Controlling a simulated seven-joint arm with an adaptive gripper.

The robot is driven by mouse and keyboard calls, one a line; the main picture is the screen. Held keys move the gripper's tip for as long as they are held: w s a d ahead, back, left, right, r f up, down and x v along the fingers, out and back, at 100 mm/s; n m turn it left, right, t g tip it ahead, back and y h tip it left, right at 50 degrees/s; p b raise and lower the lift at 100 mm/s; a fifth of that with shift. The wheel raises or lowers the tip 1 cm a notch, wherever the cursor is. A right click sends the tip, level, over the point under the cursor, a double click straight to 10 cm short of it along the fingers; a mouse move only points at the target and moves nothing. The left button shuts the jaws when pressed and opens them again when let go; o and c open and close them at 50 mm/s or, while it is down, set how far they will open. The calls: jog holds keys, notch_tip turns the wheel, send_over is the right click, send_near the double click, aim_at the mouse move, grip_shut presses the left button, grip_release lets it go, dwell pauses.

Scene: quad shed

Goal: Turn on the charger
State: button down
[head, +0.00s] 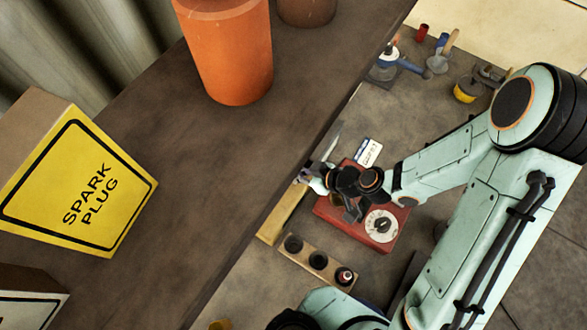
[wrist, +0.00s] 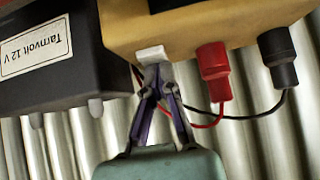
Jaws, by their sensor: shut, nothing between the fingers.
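The charger (wrist: 190,27) is a yellow-tan box at the top of the wrist view, with a red plug (wrist: 213,68) and a black plug (wrist: 277,55) on it. A small white block (wrist: 150,54), which looks like a switch, sits on its edge. My gripper (wrist: 158,72) is shut and empty, its fingertips right at this block; they appear to touch it, and partly hide it. In the head view my gripper (head: 314,179) is beside the shelf edge, near a tan-yellow edge (head: 283,214) that may be the charger.
A black box labelled Tarmvolt 12 V (wrist: 45,55) stands left of the charger. A red box (head: 345,228) with a white dial lies under my wrist. A holder (head: 305,262) with round sockets is near it. The dark shelf (head: 180,150) carries a SPARK PLUG box (head: 85,190) and orange cylinder (head: 230,50).

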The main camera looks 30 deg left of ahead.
jog(key=shift+d+f, duration=0.2)
jog(key=shift+d, duration=0.05)
jog(key=r, duration=0.5)
jog(key=shift+w+d, duration=0.1)
jog(key=shift+d, duration=0.3)
jog(key=v, duration=0.9)
jog(key=shift+d+f, duration=0.3)
jog(key=shift+a+r+y, duration=0.25)
jog(key=shift+a+y, duration=0.25)
jog(key=shift+a, duration=0.15)
jog(key=shift+a, duration=0.1)
